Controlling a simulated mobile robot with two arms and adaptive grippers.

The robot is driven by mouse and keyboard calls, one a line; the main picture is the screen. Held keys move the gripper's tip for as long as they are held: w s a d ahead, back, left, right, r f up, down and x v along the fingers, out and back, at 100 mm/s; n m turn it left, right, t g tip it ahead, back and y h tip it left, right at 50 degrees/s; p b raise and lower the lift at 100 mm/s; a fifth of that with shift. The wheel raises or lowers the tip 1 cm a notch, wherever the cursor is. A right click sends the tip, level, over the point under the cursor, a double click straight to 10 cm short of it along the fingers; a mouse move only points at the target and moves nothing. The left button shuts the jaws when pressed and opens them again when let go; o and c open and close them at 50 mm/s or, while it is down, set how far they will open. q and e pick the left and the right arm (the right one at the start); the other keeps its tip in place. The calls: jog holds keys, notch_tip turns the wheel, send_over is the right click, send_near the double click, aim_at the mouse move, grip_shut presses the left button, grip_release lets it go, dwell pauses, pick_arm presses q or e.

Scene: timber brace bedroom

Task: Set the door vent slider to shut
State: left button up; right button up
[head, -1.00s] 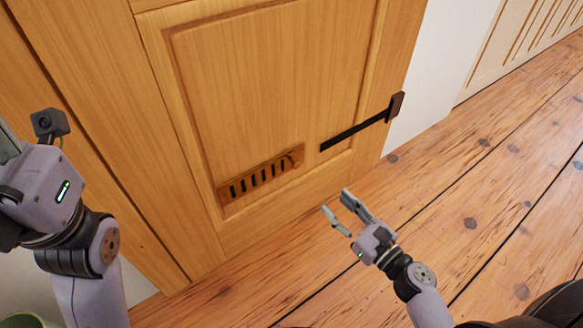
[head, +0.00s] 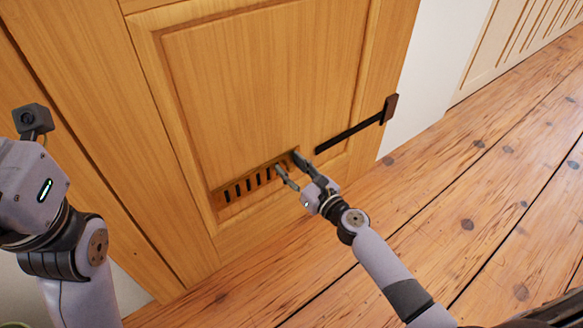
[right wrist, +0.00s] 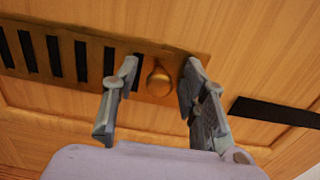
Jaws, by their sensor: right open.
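The door vent slider (head: 248,184) is a wooden plate with a row of dark slots, low on the wooden door. The slots show dark and open. Its round knob (right wrist: 160,81) sits at the right end of the slots in the right wrist view. My right gripper (head: 286,165) is open at the vent's right end. In the right wrist view its fingers (right wrist: 158,84) stand on either side of the knob, with gaps on both sides. In the head view the gripper hides the knob. My left arm (head: 45,200) is at the left edge; its fingers are out of view.
A black bar (head: 348,136) with a brown end piece (head: 390,108) crosses the door's right edge, close to the right of the vent. The plank floor (head: 470,200) in front of the door is clear. A greenish rim shows at the bottom left corner.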

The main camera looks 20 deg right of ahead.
jog(key=shift+w, duration=0.1)
jog(key=shift+c, duration=0.4)
grip_shut()
dwell(0.5)
